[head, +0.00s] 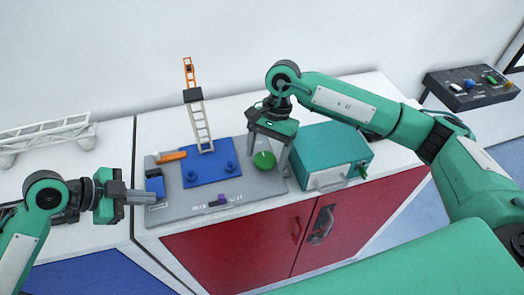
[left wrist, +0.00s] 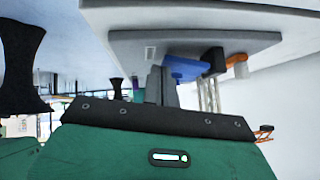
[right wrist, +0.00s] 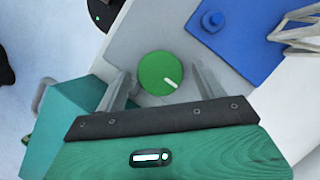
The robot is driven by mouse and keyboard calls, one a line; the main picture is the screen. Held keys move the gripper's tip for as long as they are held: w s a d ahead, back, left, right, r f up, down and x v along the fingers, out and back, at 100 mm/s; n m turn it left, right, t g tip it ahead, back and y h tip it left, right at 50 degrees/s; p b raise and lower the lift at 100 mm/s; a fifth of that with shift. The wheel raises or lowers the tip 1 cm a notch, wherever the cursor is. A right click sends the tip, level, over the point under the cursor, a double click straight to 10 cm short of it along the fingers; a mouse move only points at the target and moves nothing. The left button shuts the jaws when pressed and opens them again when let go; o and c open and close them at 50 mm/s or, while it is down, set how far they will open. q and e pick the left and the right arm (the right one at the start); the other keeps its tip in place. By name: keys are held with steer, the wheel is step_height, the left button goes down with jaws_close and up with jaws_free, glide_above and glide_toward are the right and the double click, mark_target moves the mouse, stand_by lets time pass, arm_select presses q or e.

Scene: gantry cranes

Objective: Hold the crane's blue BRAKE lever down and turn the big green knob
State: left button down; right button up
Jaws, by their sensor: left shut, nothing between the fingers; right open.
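The big green knob (head: 264,160) with a white pointer line sits on the grey panel (head: 255,187) of the crane. It also shows in the right wrist view (right wrist: 158,72). My right gripper (head: 268,163) is open over the knob, one finger on each side; I cannot tell whether they touch it. The blue BRAKE lever (head: 155,186) is at the panel's left edge and shows in the left wrist view (left wrist: 186,68). My left gripper (head: 152,197) is shut and empty, its tips right at the lever; contact is unclear.
An orange handle (head: 172,156) and a small purple knob (head: 222,199) are on the panel. A teal box (head: 325,150) stands close right of my right gripper.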

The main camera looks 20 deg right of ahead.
steer(key=c, duration=1)
